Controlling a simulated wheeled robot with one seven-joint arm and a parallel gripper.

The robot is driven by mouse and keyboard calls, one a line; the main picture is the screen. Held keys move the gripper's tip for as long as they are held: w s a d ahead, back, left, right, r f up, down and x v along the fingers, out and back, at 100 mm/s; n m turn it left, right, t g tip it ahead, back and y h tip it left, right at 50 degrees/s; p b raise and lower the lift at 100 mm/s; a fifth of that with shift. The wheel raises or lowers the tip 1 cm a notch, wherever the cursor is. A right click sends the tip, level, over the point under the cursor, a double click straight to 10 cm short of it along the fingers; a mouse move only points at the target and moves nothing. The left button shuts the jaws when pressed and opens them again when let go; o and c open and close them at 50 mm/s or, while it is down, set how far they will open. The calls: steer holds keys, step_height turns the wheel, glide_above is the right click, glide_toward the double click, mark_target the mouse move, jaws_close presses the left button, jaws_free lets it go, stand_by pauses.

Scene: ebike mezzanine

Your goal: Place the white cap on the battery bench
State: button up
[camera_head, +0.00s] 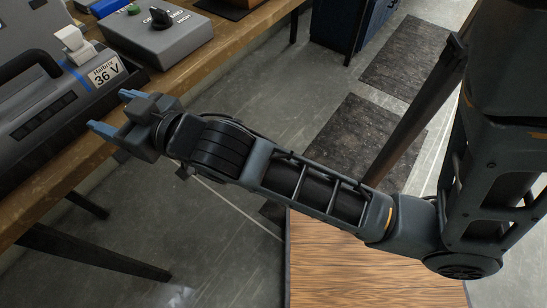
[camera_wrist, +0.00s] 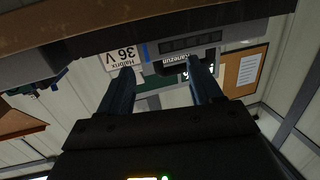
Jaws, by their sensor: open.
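A small white piece (camera_head: 74,43), perhaps the white cap, sits at the top edge of the grey case marked 36 V (camera_head: 38,118). I cannot tell its exact shape or whether it is loose. The wooden bench (camera_head: 215,42) bears the case at the left of the head view. My gripper (camera_head: 114,112) is open and empty, at the bench's front edge just right of the case. In the wrist view the open fingers (camera_wrist: 160,82) point toward the case (camera_wrist: 188,44), which appears upside down, with nothing between them.
A grey control box with a black knob (camera_head: 157,42) stands on the bench behind the case. A dark bench leg (camera_head: 90,250) stands below. Dark mats (camera_head: 352,143) lie on the grey floor. A notice board (camera_wrist: 243,70) hangs on the wall.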

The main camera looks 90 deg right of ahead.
steer(key=s+a+f+n+y, duration=0.1)
steer(key=s+a+f+y, duration=0.1)
steer(key=s+a+f, duration=0.3)
steer(key=s+a+n+y, duration=0.15)
steer(key=s+a, duration=0.25)
steer(key=s, duration=0.4)
steer(key=s+a+r+n+y, duration=0.1)
steer(key=s+y, duration=0.2)
steer(key=s, duration=0.9)
steer(key=shift+a+r+n+g, duration=0.15)
steer(key=shift+a+n+g, duration=0.15)
steer(key=shift+a+n, duration=0.05)
steer(key=shift+s+r, duration=0.2)
steer(key=shift+s, duration=0.35)
steer(key=shift+c, duration=0.7)
